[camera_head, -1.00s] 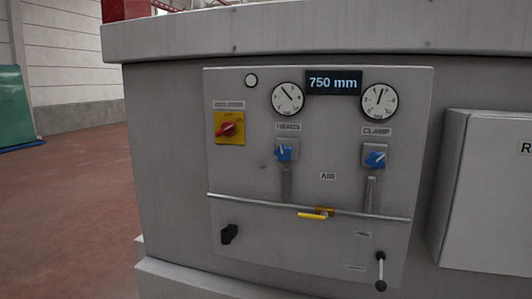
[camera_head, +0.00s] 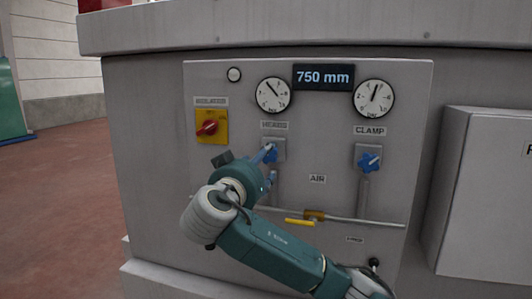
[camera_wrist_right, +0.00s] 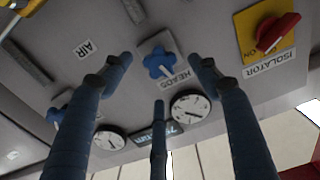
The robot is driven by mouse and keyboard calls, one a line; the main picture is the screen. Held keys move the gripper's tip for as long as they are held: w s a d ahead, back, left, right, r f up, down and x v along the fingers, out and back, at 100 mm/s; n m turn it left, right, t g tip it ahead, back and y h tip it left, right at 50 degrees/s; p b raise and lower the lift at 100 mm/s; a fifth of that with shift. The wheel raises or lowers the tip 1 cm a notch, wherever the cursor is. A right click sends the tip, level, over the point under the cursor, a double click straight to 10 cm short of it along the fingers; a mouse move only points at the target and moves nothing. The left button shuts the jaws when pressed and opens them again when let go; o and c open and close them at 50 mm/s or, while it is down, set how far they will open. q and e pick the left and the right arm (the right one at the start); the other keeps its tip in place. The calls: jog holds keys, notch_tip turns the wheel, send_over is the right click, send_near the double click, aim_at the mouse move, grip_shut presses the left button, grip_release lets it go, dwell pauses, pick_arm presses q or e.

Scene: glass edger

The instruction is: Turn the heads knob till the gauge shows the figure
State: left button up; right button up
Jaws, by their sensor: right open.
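The blue heads knob (camera_head: 270,155) sits on a grey valve under the HEADS label, partly covered by my gripper. In the right wrist view the blue heads knob (camera_wrist_right: 160,65) lies between my spread fingers. The heads gauge (camera_head: 273,95) is a white dial above it, its needle pointing to the upper left. The gauge (camera_wrist_right: 192,108) also shows in the wrist view, close to a fingertip. My right gripper (camera_head: 268,165) is open at the knob, with no clear contact visible. My left gripper is not in view.
To the right are the blue clamp knob (camera_head: 368,161) and clamp gauge (camera_head: 374,98). A display (camera_head: 323,77) reads 750 mm. A red and yellow isolator switch (camera_head: 210,127) is at left. A pipe with a yellow lever (camera_head: 300,222) crosses below. A grey box (camera_head: 485,190) juts out at right.

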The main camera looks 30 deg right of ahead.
aim_at(268, 157)
jog(key=p+x, duration=0.1)
jog(key=x, duration=0.5)
jog(key=shift+d, duration=0.1)
jog(key=shift+w+d+p, duration=0.35)
jog(key=shift+f, duration=0.15)
jog(key=c, duration=1.2)
